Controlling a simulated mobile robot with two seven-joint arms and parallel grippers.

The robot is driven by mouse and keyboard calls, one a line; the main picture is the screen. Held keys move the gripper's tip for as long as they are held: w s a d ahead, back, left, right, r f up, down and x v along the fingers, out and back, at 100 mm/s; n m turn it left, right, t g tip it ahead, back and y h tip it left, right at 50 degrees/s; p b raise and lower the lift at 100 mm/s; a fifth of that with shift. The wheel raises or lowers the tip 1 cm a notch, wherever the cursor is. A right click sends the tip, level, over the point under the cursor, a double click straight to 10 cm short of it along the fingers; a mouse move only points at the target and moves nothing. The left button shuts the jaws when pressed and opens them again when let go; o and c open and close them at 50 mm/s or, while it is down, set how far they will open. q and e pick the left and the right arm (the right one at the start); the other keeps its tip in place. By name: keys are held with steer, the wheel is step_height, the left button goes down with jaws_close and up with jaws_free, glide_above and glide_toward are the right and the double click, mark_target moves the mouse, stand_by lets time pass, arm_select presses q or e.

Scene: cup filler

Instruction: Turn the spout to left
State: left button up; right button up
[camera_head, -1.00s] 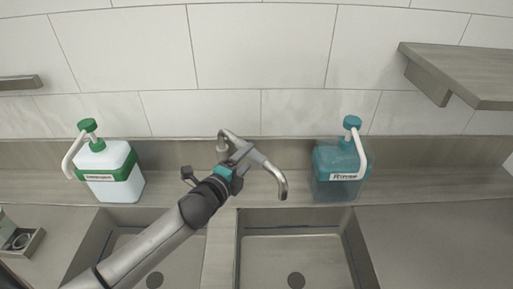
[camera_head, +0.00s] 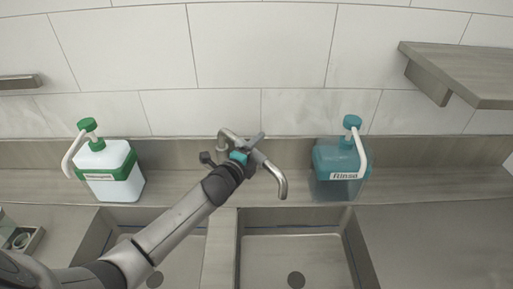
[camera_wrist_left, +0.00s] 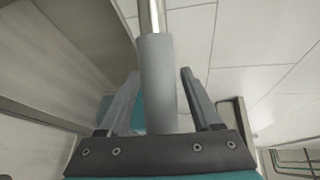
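The grey metal spout (camera_head: 273,171) rises behind the sinks and reaches to the right, its bent end over the back edge of the right basin. My left gripper (camera_head: 249,144) is at the middle of the spout. In the left wrist view, the spout (camera_wrist_left: 157,75) passes between the two fingers of the left gripper (camera_wrist_left: 160,92). The fingers are apart, with a visible gap on the right side and a smaller one on the left. The gripper hides part of the spout in the head view. My right gripper is not in view.
A white and green dispenser bottle (camera_head: 112,174) stands to the left, a teal dispenser bottle (camera_head: 338,172) to the right. Below are the left basin (camera_head: 190,262) and right basin (camera_head: 300,255). A shelf (camera_head: 465,75) juts from the wall at upper right.

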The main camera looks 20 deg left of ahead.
arm_select(q)
jaws_close()
stand_by(0.3)
stand_by(0.9)
